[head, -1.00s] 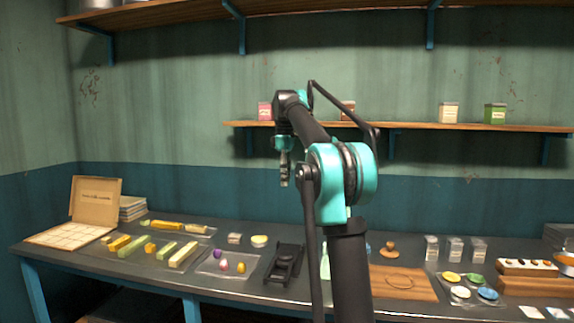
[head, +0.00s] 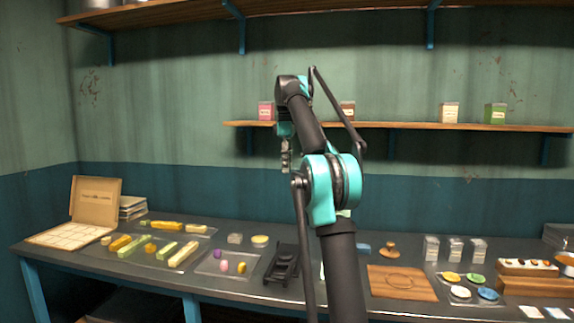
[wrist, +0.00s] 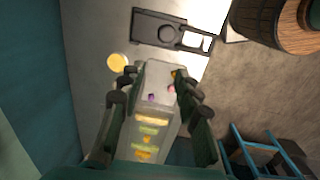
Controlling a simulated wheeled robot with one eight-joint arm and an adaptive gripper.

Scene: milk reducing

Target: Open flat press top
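The flat press (head: 283,265) is a black, flat device near the middle of the table in the head view. In the wrist view the flat press (wrist: 160,27) lies beyond my fingertips, with a round part on its body and an open frame at its right end. I cannot tell surely how far its top is raised. My gripper (head: 286,157) hangs well above the table, apart from the press. In the wrist view my gripper (wrist: 156,80) has its fingers spread wide, with nothing between them.
A clear tray with small coloured pieces (head: 225,264) lies left of the press, with several yellow and green bars (head: 183,254) farther left. A wooden board (head: 402,283) lies to the right. A shelf (head: 400,126) with small boxes runs along the wall behind my arm.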

